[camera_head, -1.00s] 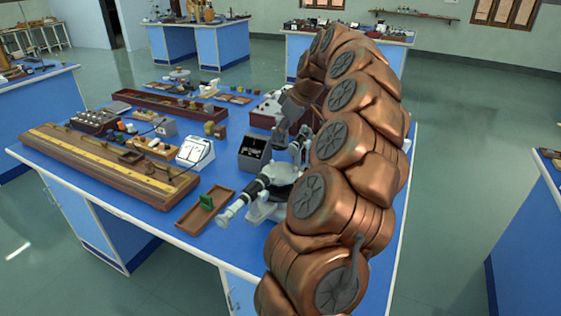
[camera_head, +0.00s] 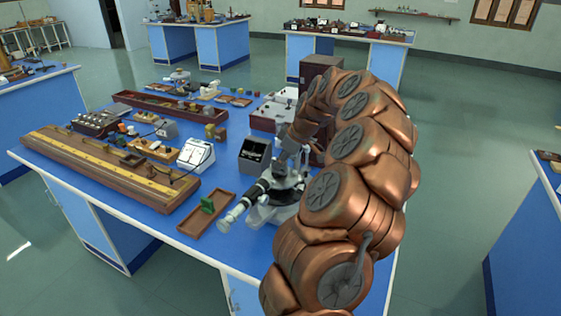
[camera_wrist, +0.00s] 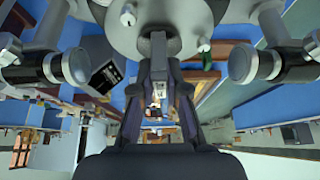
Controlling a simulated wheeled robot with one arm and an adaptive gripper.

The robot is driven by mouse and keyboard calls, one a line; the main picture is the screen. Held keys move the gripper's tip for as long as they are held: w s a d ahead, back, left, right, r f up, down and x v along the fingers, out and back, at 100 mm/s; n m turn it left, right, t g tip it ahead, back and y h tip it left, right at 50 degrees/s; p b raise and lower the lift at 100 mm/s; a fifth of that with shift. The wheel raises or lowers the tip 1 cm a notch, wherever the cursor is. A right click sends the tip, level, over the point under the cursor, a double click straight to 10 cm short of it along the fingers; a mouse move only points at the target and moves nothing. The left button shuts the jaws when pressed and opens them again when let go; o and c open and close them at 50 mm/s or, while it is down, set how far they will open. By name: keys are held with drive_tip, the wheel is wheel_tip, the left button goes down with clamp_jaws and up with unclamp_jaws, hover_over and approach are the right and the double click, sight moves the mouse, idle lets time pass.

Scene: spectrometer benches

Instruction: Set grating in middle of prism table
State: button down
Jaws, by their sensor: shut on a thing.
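The spectrometer (camera_head: 270,207) stands near the front edge of the blue bench, its telescope (camera_head: 240,205) pointing to the lower left. Its round grey prism table (camera_head: 284,183) is partly hidden by my arm; in the wrist view the disc (camera_wrist: 115,22) with small screws fills the top. My gripper (camera_head: 287,155) is at the prism table. In the wrist view my gripper (camera_wrist: 158,75) is shut on a grey framed piece with a see-through window, which looks like the grating (camera_wrist: 158,47). Its end overlaps the disc; whether it touches I cannot tell.
A wooden tray (camera_head: 186,224) with a green piece (camera_head: 207,205) lies left of the spectrometer. A black-faced box (camera_head: 254,155) and a white meter (camera_head: 196,154) stand behind. A long wooden bench with a yellow scale (camera_head: 100,165) lies at left. A brown cabinet (camera_head: 317,70) stands behind my arm.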

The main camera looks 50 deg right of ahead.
drive_tip(key=shift+f+b, duration=0.25)
drive_tip(key=shift+b, duration=0.05)
drive_tip(key=c, duration=1.2)
unclamp_jaws()
drive_tip(key=shift+r, duration=0.1)
drive_tip(key=shift+r+p, duration=0.25)
drive_tip(key=shift+p, duration=0.1)
drive_tip(key=b+v, duration=0.2)
drive_tip(key=v, duration=0.9)
drive_tip(key=shift+s+r+b, duration=0.15)
drive_tip(key=shift+r+b, duration=0.15)
drive_tip(key=shift+r, duration=0.05)
